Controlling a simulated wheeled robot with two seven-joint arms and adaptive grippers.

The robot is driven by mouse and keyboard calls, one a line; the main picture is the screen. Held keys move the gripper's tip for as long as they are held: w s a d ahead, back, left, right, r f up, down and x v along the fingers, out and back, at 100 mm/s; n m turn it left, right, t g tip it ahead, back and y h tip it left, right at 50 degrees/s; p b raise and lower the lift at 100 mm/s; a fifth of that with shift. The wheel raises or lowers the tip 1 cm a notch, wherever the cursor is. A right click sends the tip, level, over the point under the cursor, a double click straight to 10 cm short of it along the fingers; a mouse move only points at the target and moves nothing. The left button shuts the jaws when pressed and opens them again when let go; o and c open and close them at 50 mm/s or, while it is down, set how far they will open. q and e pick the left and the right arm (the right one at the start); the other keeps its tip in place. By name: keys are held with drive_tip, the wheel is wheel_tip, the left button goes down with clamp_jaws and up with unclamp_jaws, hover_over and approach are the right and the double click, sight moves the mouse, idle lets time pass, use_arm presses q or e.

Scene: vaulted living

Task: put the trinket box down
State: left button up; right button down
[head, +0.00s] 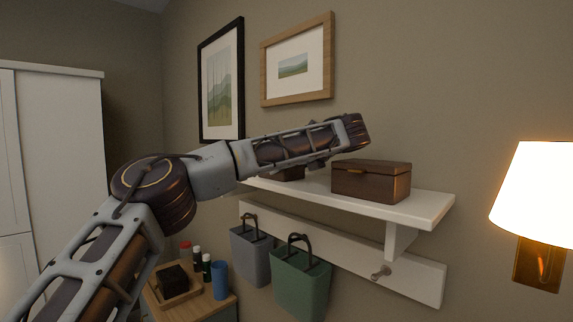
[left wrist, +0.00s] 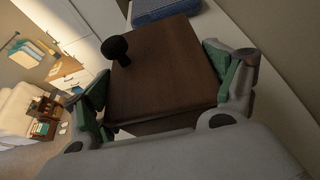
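The trinket box (left wrist: 165,70) is dark brown with a round black knob (left wrist: 115,47) on its lid, seen in the left wrist view. My left gripper (left wrist: 162,92) has its green-padded fingers against two opposite sides of the box. In the head view, my left arm reaches over the white shelf (head: 425,207) and hides the left fingers. Part of a dark brown box (head: 290,174) shows below the forearm there, apparently the held one. I cannot tell whether it touches the shelf. My right gripper is in neither view.
A brown chest with a clasp (head: 371,182) stands on the shelf's right part. A blue item (left wrist: 165,10) lies beyond the held box. Grey (head: 251,256) and green (head: 300,285) bags hang below. A lit lamp (head: 535,195) is at right; framed pictures (head: 297,62) hang above.

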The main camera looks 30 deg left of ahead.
use_arm(q)
drive_tip(key=shift+o, duration=0.9)
drive_tip(key=shift+d+r, duration=0.1)
drive_tip(key=shift+r, duration=0.15)
drive_tip(key=shift+b+v, duration=0.85)
drive_tip(key=shift+v, duration=1.7)
drive_tip(key=shift+b+v, duration=0.7)
drive_tip(key=shift+v, duration=2.6)
drive_tip(key=shift+s, duration=0.15)
